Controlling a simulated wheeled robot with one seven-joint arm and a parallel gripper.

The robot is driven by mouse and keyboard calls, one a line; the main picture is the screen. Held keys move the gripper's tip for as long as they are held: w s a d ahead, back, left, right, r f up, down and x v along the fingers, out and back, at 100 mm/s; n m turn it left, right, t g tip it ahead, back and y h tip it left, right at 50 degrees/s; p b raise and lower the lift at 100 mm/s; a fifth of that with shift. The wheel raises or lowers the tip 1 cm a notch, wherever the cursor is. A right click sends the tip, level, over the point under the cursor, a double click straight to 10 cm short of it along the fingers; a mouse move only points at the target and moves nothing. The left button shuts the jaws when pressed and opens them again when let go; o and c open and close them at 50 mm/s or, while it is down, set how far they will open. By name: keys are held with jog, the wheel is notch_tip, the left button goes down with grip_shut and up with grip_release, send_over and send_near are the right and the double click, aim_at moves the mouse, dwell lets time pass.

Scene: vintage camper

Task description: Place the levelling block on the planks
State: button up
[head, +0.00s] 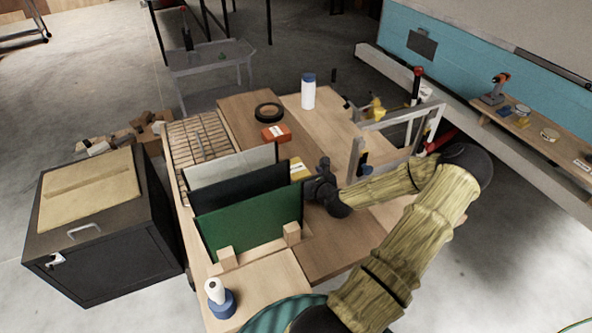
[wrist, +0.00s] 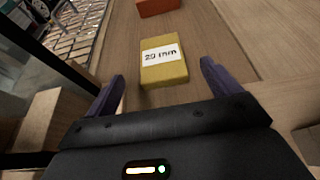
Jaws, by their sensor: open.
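A yellow block (wrist: 165,70) with a white label, which seems to read "20 mm", lies on a brown plank (wrist: 205,32) in the wrist view. In the head view the yellow block (head: 298,169) shows only partly, behind the upright panels and beside my gripper (head: 320,186). In the wrist view my open gripper (wrist: 162,72) has one finger on each side of the block's near end, with gaps on both sides. Nothing is held. An orange-red block (head: 276,133) lies farther along the planks (head: 240,112). I cannot tell which block is the levelling block.
Upright grey, black and green panels (head: 250,214) stand left of my gripper. A metal frame (head: 390,135) stands to its right. A black tape ring (head: 269,112) and a white bottle with a blue cap (head: 308,92) stand farther back. A wire rack (head: 197,143) lies at the left.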

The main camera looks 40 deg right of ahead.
aim_at(295, 167)
jog(key=shift+x, duration=1.25)
jog(key=shift+p+x, duration=0.5)
jog(key=shift+x, duration=2.1)
jog(key=shift+d+r, duration=0.1)
jog(key=c, duration=1.2)
jog(key=shift+c, duration=0.2)
jog(key=shift+r, duration=0.15)
notch_tip(295, 167, up, 10)
